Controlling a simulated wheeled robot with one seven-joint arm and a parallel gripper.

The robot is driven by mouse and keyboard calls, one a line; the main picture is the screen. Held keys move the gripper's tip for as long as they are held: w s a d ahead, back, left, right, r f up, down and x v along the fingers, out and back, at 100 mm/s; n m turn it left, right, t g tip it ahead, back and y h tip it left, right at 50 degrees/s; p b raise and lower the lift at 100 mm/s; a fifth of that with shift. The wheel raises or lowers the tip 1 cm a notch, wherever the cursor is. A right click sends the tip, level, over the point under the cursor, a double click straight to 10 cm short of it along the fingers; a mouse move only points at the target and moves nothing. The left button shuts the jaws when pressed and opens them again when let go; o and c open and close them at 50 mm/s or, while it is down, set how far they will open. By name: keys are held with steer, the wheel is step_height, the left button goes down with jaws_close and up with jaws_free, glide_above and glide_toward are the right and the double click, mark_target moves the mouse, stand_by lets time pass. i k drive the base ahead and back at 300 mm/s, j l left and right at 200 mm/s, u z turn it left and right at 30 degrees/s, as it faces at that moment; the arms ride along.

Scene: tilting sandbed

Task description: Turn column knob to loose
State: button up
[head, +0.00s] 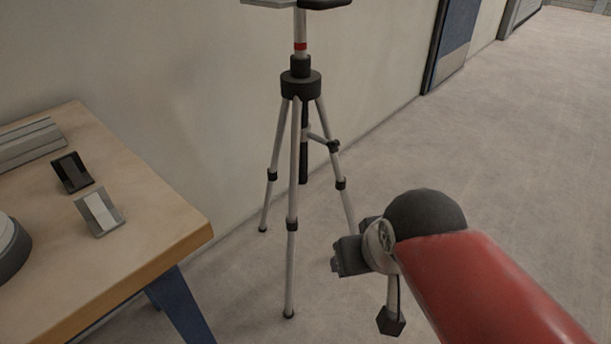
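A grey tripod (293,200) with black joints stands on the floor near the wall. Its centre column (300,22) has a red band and passes into a black collar (301,84). A short grey bar with a black end (333,146) sticks out to the right below the collar. I cannot tell which part is the column knob, nor its setting. My gripper (345,256) is at the lower right, in front of the right leg and below the bar, apart from the collar. Its fingers are too unclear to show whether they are open.
A wooden table (165,215) with blue legs is at the left, holding a black stand (71,172), a grey stand (99,212) and other items. The wall (190,60) is behind the tripod. Floor to the right is clear.

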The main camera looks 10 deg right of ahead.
mark_target(334, 145)
steer(key=i+j+z, duration=0.1)
steer(key=j, duration=0.5)
steer(key=z, duration=1.5)
steer(key=i+j, duration=0.05)
